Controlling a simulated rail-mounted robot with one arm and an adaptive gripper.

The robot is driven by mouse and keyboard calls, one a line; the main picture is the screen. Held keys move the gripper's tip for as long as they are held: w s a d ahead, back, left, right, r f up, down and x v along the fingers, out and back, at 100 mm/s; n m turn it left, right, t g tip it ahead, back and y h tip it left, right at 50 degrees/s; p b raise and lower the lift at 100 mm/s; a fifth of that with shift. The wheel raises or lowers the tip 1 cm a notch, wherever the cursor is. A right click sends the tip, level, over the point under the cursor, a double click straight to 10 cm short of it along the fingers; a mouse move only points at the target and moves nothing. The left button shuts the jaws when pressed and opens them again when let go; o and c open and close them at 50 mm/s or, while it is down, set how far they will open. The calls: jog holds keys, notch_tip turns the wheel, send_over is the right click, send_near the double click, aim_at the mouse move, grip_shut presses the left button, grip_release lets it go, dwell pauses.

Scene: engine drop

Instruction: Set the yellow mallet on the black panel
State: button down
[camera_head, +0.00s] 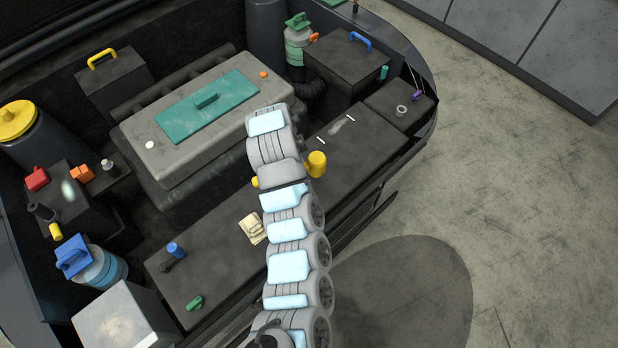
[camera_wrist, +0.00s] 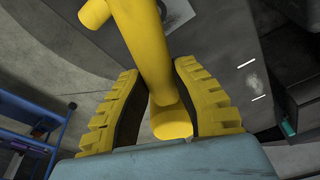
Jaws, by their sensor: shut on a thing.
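The yellow mallet (camera_wrist: 150,48) is between the two ribbed yellow fingers of my gripper (camera_wrist: 158,72) in the wrist view. My gripper is shut on it. In the head view a yellow cylinder of the mallet (camera_head: 316,164) shows just right of my arm, and my arm hides most of the gripper. The black panel (camera_head: 215,275) is the long dark top along the near side of the engine bay. It also shows in the wrist view (camera_wrist: 215,45), with two white marks and a pale smudge to the right of the mallet. I cannot tell the gap between mallet and panel.
A cream object (camera_head: 252,228), a blue-capped item (camera_head: 175,250) and a green piece (camera_head: 195,303) lie on the panel's left half. A grey engine cover with a teal plate (camera_head: 208,107) is behind. A grey ring (camera_head: 401,110) and purple item (camera_head: 417,96) are at right.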

jog(key=shift+w+d+f+b, duration=0.1)
jog(key=shift+w+d+f, duration=0.45)
jog(key=shift+f, duration=0.4)
jog(key=shift+w+d+f+b, duration=0.1)
jog(key=shift+w+d+f, duration=0.5)
jog(key=shift+f, duration=0.3)
jog(key=shift+w+d+f+b, duration=0.1)
jog(key=shift+w+d+f, duration=0.3)
jog(key=shift+d+f, duration=0.4)
jog(key=shift+a+f, duration=0.1)
jog(key=shift+f, duration=1.65)
jog(key=c, duration=1)
grip_release()
jog(key=shift+f, duration=0.1)
